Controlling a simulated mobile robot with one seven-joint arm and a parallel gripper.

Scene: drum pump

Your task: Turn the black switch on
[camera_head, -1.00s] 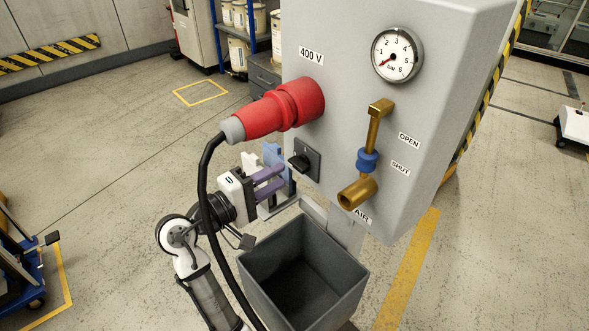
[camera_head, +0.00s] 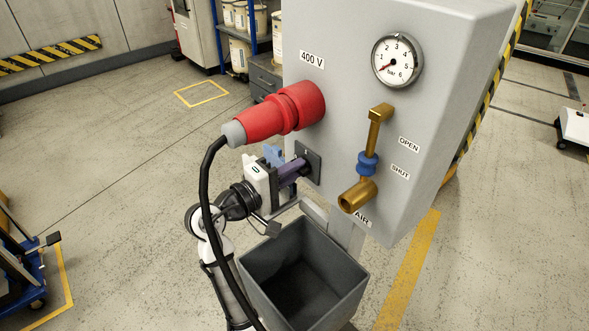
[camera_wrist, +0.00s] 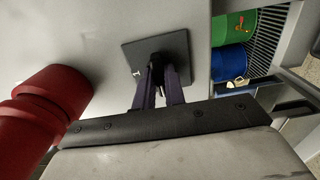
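The black switch (camera_wrist: 157,62) sits on a square dark plate (camera_wrist: 176,47) on the front of the grey pump cabinet. In the head view the plate (camera_head: 313,160) is left of the brass valve, below the red plug, and my fingers mostly hide the knob. My gripper (camera_head: 296,168) reaches it from the left. In the wrist view its two purple fingers (camera_wrist: 158,82) are close together, one on each side of the knob, and look shut on it. A white mark shows on the plate beside the knob.
The red plug (camera_head: 285,108) and its black cable (camera_head: 206,185) hang close to my arm. The brass valve (camera_head: 372,160) with blue collar is to the right. A grey open bin (camera_head: 345,298) stands below. The gauge (camera_head: 397,57) is above.

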